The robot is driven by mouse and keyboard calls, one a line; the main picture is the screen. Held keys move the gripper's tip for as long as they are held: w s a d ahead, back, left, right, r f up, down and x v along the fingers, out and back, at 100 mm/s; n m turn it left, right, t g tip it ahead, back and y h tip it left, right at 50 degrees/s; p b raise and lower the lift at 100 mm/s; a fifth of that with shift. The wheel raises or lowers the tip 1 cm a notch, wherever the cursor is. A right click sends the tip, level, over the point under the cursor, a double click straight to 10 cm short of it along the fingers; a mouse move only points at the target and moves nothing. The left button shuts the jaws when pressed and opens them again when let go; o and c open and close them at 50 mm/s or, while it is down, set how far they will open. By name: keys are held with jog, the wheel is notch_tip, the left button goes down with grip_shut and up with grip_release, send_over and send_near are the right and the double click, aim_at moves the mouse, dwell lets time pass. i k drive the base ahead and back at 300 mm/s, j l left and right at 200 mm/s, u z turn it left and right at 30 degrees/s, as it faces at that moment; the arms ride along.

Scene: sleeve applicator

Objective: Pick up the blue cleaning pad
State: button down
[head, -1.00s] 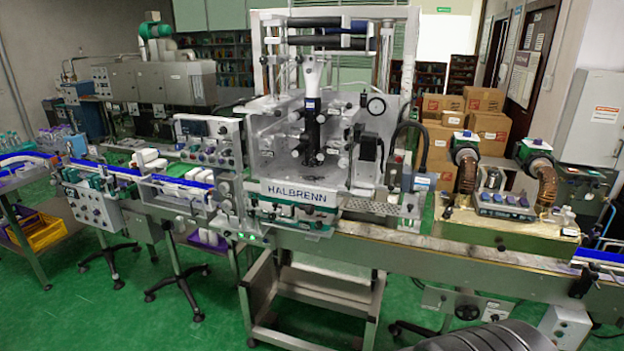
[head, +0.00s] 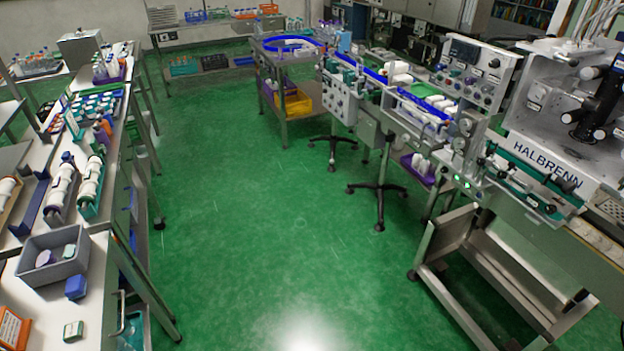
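A small blue block (head: 76,287) sits on the white side table (head: 103,308) at the lower left of the head view. It may be the blue cleaning pad, but it is too small to be sure. It stands just right of a grey bin (head: 30,273) that holds a purple piece and a green piece. My gripper is not in view.
A small green-and-white box (head: 73,331) and an orange holder (head: 12,329) stand near the blue block. Bottle racks line the table farther back. Green floor (head: 250,220) is open between this table and the HALBRENN machine (head: 550,160) at right.

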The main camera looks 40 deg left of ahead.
aim_at(75, 287)
jog(key=l+u, duration=0.1)
jog(key=u, duration=2.9)
jog(key=j+z, duration=0.1)
jog(key=z, duration=2.5)
jog(key=u, duration=2.9)
